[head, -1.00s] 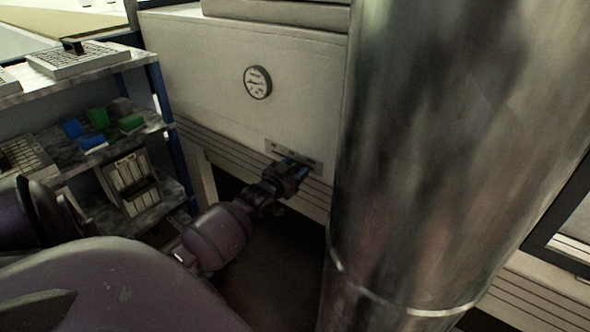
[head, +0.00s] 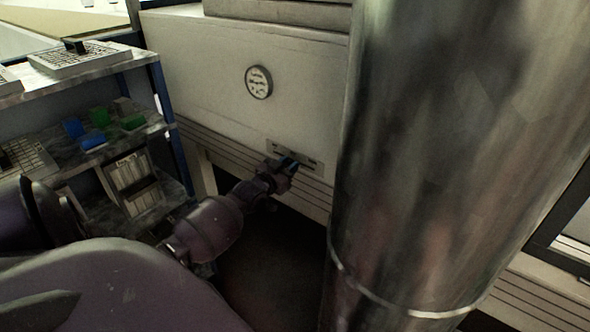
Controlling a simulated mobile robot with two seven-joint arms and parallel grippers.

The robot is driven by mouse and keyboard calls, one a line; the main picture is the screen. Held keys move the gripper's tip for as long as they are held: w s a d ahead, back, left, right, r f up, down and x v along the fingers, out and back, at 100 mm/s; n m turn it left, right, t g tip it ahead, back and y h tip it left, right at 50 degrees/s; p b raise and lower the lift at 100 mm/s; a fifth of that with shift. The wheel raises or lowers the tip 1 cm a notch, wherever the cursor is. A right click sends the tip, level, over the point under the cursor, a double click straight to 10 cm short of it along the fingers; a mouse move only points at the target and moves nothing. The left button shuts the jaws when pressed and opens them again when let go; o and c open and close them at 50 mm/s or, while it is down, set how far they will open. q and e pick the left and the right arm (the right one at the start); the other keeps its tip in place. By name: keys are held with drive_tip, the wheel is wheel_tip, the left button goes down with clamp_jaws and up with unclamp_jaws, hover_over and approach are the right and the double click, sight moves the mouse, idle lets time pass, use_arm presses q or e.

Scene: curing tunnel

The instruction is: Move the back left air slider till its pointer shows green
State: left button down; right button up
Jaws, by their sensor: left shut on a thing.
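The air slider's slotted plate (head: 309,161) is low on the pale tunnel wall. My left gripper (head: 288,165) is shut on the slider's blue knob (head: 290,161), near the middle of the plate, and hides most of the knob. The round gauge (head: 259,82) is on the wall above and to the left of the plate. My right gripper is not in view.
A big shiny metal column (head: 440,150) stands close on the right and hides the wall behind it. A shelf rack (head: 95,65) on the left holds trays and blue and green blocks (head: 92,139). Dark open space lies below the wall.

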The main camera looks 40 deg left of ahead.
use_arm(q)
drive_tip(key=shift+a, duration=0.4)
drive_tip(key=c, duration=0.9)
unclamp_jaws()
drive_tip(key=shift+s, duration=0.1)
drive_tip(key=s+d+p, duration=0.1)
drive_tip(key=s, duration=0.9)
drive_tip(key=shift+s+d, duration=0.3)
drive_tip(key=shift+f, duration=0.1)
